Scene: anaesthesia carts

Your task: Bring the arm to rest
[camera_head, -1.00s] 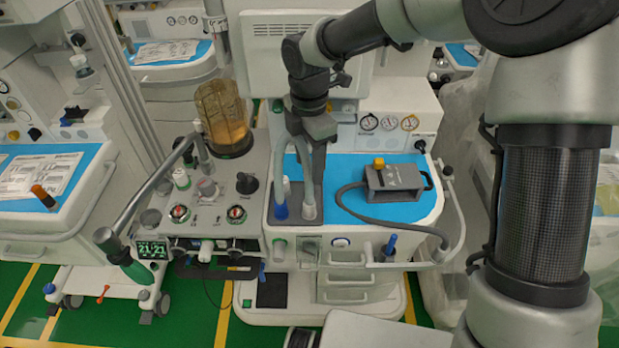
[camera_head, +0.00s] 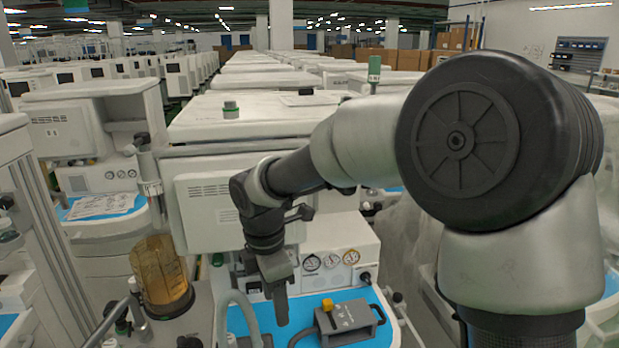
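My gripper (camera_head: 278,300) hangs at the end of my arm, pointing down over the front of the cart, in front of the gauge panel. Its fingers are seen nearly edge-on, so I cannot tell whether it is open or shut. No held object is clear. My arm reaches in from the right, with its large dark joint close to the camera. A grey box with a yellow knob (camera_head: 347,318) sits on the blue work surface (camera_head: 378,336), right of my gripper. A looped grey hose (camera_head: 238,302) stands to the left of the gripper.
The anaesthesia cart's upper housing (camera_head: 205,203) and gauge panel (camera_head: 340,250) stand behind the gripper. An amber canister (camera_head: 160,274) is at left. More carts fill the room behind. The cart's lower front is out of view.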

